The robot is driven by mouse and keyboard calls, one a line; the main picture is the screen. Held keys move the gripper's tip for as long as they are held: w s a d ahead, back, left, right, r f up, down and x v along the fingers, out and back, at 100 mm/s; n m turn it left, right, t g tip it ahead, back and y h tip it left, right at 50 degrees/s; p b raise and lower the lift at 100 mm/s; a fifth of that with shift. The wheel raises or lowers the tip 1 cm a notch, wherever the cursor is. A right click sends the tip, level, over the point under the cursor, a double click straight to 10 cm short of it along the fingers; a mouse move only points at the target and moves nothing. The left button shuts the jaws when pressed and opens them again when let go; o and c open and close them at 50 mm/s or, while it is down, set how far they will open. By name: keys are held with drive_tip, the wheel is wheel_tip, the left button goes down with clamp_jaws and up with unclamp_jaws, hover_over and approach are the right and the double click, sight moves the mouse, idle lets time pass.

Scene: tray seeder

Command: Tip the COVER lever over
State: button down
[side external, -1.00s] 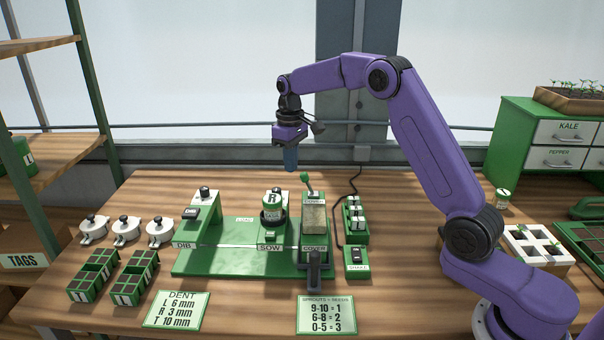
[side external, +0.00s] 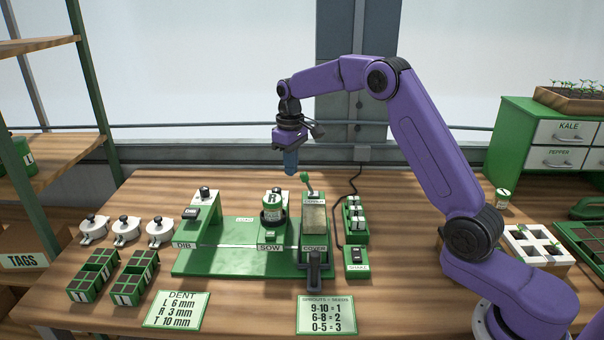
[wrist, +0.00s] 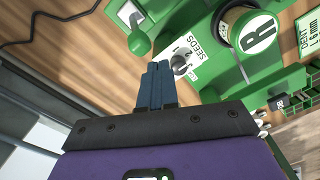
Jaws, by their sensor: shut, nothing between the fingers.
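The COVER lever (side external: 306,180) is a thin stick with a green round knob on top of the COVER station (side external: 314,217). It leans to the left in the side view. My gripper (side external: 290,168) points down with its blue fingers shut and empty. The fingertips hang just left of the knob and near its height, with a small gap showing in the picture. In the wrist view the shut fingers (wrist: 155,85) point upward in the picture, and a green rounded knob (wrist: 139,42) shows beyond their tips.
The SOW station (side external: 272,208) with its R hopper stands left of COVER, and the DIB station (side external: 204,208) is farther left. A block of small green-and-white containers (side external: 354,218) and the SHAKE switch box (side external: 356,258) stand right of COVER. A SEEDS dial (wrist: 180,63) shows near the fingers.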

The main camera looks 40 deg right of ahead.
sight(305, 172)
drive_tip(key=shift+f, duration=1.1)
drive_tip(key=shift+f, duration=0.1)
drive_tip(key=shift+s+d, duration=0.1)
drive_tip(key=shift+s+d+f, duration=0.15)
drive_tip(key=shift+s+d, duration=0.85)
drive_tip(key=shift+s, duration=0.1)
drive_tip(key=shift+s+d, duration=0.65)
drive_tip(key=shift+d, duration=0.1)
drive_tip(key=shift+w+a+r, duration=0.15)
drive_tip(key=shift+r, duration=0.3)
drive_tip(key=shift+w+a+r, duration=0.1)
drive_tip(key=shift+r, duration=0.3)
drive_tip(key=shift+w+a+r, duration=0.1)
drive_tip(key=shift+a+r, duration=0.05)
drive_tip(key=shift+r, duration=0.65)
drive_tip(key=shift+w+a+r, duration=0.1)
drive_tip(key=shift+w+r, duration=0.05)
drive_tip(key=shift+r, duration=0.6)
drive_tip(key=shift+w+a+r, duration=0.1)
drive_tip(key=shift+a+r, duration=0.05)
drive_tip(key=shift+r, duration=0.65)
